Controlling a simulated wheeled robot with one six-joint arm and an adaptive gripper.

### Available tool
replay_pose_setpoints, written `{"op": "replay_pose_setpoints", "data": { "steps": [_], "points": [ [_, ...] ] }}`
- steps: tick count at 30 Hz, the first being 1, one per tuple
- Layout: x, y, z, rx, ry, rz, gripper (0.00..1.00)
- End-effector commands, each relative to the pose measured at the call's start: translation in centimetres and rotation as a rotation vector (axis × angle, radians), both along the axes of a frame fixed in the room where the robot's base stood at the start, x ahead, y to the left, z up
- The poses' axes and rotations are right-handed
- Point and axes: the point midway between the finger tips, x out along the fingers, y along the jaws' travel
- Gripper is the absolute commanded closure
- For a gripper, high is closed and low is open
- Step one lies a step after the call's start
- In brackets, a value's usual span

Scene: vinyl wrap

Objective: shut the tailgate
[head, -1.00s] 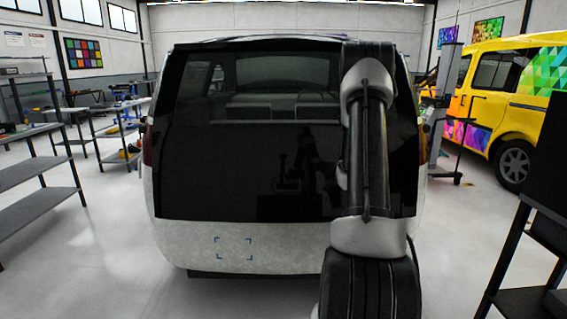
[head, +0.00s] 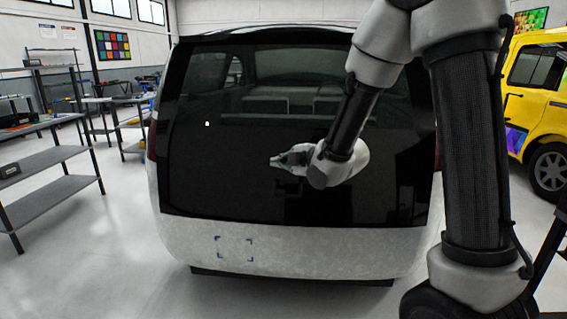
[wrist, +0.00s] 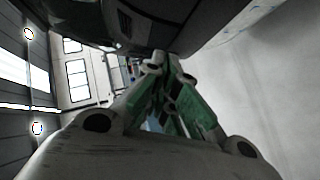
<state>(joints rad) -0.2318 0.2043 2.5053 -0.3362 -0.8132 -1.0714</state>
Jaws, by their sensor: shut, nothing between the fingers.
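The tailgate (head: 200,180) of the white van is down and looks flush with the van's body. It has a large dark glass area and a pale lower panel with blue corner marks (head: 234,247). My gripper (head: 274,161) is in front of the dark glass, pointing left, with its fingers together and nothing between them. Whether it touches the glass cannot be told. In the wrist view, my gripper's green-padded fingers (wrist: 172,62) meet at their tips, and a dark curved surface (wrist: 180,22) lies close beyond them.
Grey metal shelves (head: 60,190) stand at the left. A yellow van (head: 540,110) is parked at the right, partly behind my arm. The pale floor (head: 110,270) between the shelves and the white van is clear.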

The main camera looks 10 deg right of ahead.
Motion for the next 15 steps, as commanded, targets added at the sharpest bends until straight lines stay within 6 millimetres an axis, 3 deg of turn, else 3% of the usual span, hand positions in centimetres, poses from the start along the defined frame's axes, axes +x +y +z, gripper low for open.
{"op": "replay_pose_setpoints", "data": {
  "steps": [5, 15],
  "points": [
    [0.9, 1.3, 0.0, -0.013, -0.03, 0.027, 1.0],
    [6.7, 4.5, -2.3, -0.012, -0.026, 0.025, 1.0]
  ]
}}
